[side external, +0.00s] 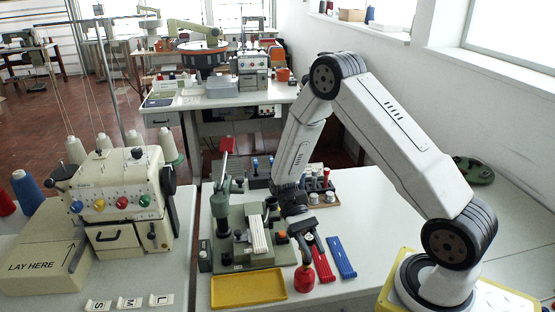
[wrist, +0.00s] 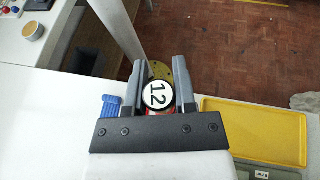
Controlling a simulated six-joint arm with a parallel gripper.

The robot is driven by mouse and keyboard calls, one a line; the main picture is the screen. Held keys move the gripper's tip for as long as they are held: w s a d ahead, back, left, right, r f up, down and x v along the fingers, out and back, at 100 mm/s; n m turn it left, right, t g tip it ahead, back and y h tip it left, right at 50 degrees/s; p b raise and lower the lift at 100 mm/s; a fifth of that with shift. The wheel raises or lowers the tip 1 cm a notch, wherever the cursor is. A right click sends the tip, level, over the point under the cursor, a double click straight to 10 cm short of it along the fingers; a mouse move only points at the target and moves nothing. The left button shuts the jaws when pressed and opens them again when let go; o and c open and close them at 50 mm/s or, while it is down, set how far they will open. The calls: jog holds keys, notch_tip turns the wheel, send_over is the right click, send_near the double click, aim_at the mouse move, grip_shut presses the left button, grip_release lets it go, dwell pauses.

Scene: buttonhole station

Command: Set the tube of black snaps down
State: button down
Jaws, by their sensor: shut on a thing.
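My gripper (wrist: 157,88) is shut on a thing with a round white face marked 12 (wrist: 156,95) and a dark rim. A little red shows below that face in the wrist view. In the side external view my gripper (side external: 304,250) points down near the front of the table, with a rounded red body (side external: 304,279) at its fingertips. No black snaps can be made out, so I cannot tell from its look whether this is the tube of black snaps. I cannot tell whether its bottom touches the table.
A yellow tray (side external: 249,289) lies left of the gripper, in front of a green press (side external: 225,255). A red strip (side external: 323,261) and a blue strip (side external: 342,257) lie just right. A beige machine (side external: 125,195) stands at left. The table right of the blue strip is clear.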

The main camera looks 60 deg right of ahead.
jog(key=d+n+h, duration=1.3)
jog(key=d+h, duration=0.1)
jog(key=d, duration=0.1)
jog(key=w+d+r+n+t+h, duration=0.2)
jog(key=w+d+n+t+h, duration=0.1)
jog(key=w+d+n+t, duration=0.2)
jog(key=w+d+r+n+t+h, duration=0.3)
jog(key=w+d+n+t, duration=0.2)
jog(key=w, duration=0.3)
jog(key=shift+w+d+n+t, duration=0.35)
jog(key=shift+n+t, duration=0.25)
jog(key=shift+t, duration=0.2)
jog(key=shift+r, duration=0.1)
